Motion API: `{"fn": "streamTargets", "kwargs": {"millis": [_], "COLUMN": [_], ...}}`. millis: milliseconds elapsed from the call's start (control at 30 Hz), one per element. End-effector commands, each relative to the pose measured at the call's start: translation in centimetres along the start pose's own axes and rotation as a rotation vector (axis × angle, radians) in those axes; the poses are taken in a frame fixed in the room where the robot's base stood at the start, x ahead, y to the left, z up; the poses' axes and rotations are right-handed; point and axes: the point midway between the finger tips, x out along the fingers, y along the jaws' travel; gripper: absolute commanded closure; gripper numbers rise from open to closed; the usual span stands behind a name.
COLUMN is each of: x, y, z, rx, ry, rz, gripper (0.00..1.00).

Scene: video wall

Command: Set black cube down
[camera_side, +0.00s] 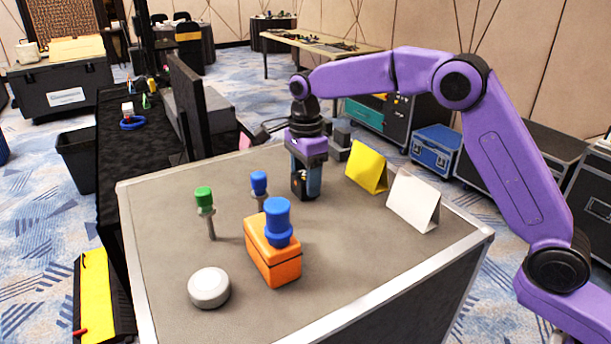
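My gripper (306,182) points straight down over the back middle of the grey table. The black cube (298,184) is between its fingers, low at the tabletop, and the fingers appear closed on it. One finger partly covers the cube. I cannot tell whether the cube's underside touches the table.
Left and in front of my gripper stand an orange box (272,262) with a blue knob-shaped piece (278,220) on top, a green-topped post (205,200), a blue-topped post (259,184) and a white round puck (209,288). Yellow (367,167) and white (412,202) folded cards stand at right.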

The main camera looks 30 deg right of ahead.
Motion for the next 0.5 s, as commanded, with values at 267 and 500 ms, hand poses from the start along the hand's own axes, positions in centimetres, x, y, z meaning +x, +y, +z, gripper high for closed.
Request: {"fn": "streamTargets", "kwargs": {"millis": [267,500], "x": [-0.02,-0.98], "y": [0.00,-0.08], "z": [0.00,0.04], "rx": [0.000,0.000], "ry": [0.000,-0.002], "rz": [0.000,-0.004], "gripper": [0.19,0.19]}}
